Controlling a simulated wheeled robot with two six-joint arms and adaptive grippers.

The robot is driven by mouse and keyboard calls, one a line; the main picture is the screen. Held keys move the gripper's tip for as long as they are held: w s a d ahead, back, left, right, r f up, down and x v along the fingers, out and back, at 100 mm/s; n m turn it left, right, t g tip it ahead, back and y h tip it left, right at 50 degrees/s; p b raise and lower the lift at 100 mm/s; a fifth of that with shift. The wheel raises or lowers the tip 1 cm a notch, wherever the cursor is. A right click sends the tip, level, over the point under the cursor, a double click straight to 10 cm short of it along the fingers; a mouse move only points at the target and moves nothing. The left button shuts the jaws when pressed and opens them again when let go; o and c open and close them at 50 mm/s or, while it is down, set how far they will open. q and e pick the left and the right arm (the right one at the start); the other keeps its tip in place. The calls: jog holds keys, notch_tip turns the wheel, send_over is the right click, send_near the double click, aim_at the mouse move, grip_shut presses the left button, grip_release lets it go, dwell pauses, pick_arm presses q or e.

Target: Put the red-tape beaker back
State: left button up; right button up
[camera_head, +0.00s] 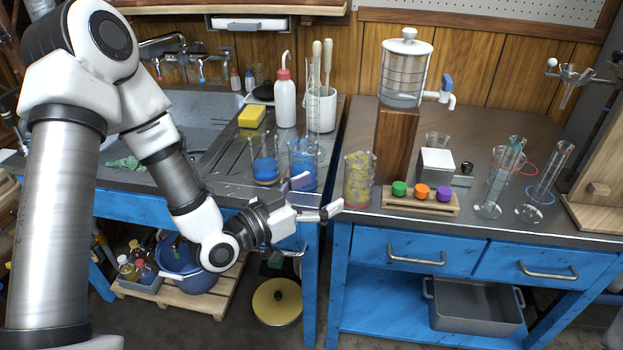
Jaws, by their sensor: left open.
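A glass beaker (358,182) with yellowish contents stands upright at the front left corner of the right counter. A faint reddish band shows near its base; I cannot tell for sure that this is the red tape. Two more beakers stand on the left drainboard: one with blue and a yellowish band (265,163), and a blue one (303,165). My left gripper (317,197) is open and empty, in front of the gap between the counters. Its fingers point right, towards the yellowish beaker, apart from it. My right gripper is out of view.
A wooden rack (420,203) with green, orange and purple caps lies right of the yellowish beaker. A wooden block (397,143) carries a glass tank behind it. Glass cylinders (497,180) stand further right. A white squeeze bottle (285,103) stands behind the drainboard beakers.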

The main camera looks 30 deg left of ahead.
pick_arm(q)
jog(key=s+f+n+g+y+p, duration=0.1)
jog(key=s+f+g+y, duration=0.1)
jog(key=s+f+g, duration=0.5)
jog(key=s+a+f+n+g+y+p, duration=0.15)
jog(key=s+f, duration=0.25)
jog(key=f, duration=0.7)
jog(key=s+f+n+g+y, duration=0.1)
jog(key=s+f+g+y, duration=0.1)
jog(key=s+f+g, duration=0.5)
jog(key=s+a+f+n+y, duration=0.1)
jog(key=s+f+n+y, duration=0.1)
jog(key=s+f, duration=0.4)
jog(key=shift+s+a+f+g, duration=0.15)
jog(key=shift+s+f+g, duration=0.2)
jog(key=shift+s, duration=0.8)
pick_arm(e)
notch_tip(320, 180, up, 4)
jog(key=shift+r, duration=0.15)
pick_arm(q)
notch_tip(320, 180, up, 18)
jog(key=p, duration=1.7)
jog(key=shift+f, duration=0.2)
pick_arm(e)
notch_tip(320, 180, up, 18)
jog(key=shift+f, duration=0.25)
